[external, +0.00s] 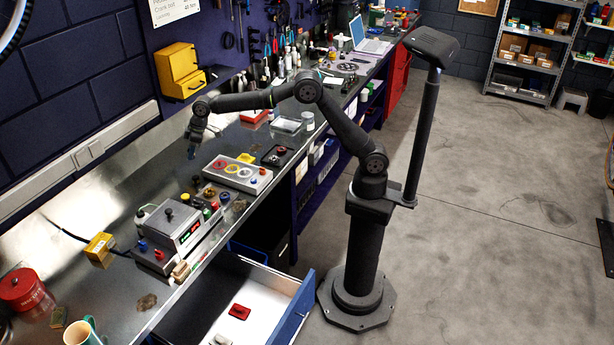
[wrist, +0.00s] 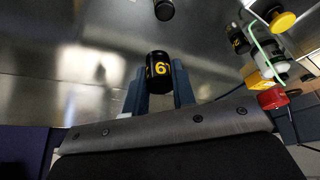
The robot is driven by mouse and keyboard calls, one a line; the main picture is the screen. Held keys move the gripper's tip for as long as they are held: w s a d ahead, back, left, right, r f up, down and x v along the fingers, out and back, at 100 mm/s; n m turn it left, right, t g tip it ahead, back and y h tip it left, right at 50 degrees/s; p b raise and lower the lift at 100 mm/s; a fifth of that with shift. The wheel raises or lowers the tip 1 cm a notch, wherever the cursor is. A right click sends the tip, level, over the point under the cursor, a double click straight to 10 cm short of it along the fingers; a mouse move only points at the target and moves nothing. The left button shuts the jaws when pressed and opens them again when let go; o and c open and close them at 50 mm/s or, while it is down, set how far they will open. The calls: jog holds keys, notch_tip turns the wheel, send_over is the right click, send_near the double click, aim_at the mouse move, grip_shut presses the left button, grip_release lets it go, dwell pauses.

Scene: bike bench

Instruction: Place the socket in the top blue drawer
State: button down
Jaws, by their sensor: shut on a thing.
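The socket (wrist: 159,73), a short black cylinder with yellow marking, is between the blue fingers of my gripper (wrist: 159,88) in the wrist view. The fingers are shut on it. In the external view my gripper (external: 192,152) hangs over the metal bench near the wall, and the socket is too small to make out there. The blue drawer (external: 297,308) stands pulled out under the bench, at the bottom middle, below and nearer the camera than my gripper. A red thing (external: 239,312) lies on its pale floor.
A grey tray with coloured rings (external: 238,173) and a grey boxed device (external: 174,226) stand on the bench between my gripper and the drawer. A yellow box (external: 179,70) hangs on the wall. Another black cylinder (wrist: 164,9) stands on the bench in the wrist view.

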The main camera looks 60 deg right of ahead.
notch_tip(320, 180, up, 3)
jog(key=shift+r, duration=0.2)
jog(key=s+a+n+g+y, duration=0.2)
jog(key=s+a+n, duration=0.5)
jog(key=s+a, duration=0.6)
jog(key=n+g+h, duration=0.4)
jog(key=n+g, duration=0.2)
jog(key=n, duration=1.2)
send_over(283, 312)
jog(key=a, duration=0.2)
jog(key=shift+n, duration=0.3)
jog(key=f, duration=1.3)
jog(key=s+f, duration=0.1)
jog(key=f, duration=2.7)
jog(key=shift+s+d+f, duration=0.15)
jog(key=shift+f, duration=0.05)
jog(key=shift+f, duration=0.15)
jog(key=c, duration=1.2)
grip_release()
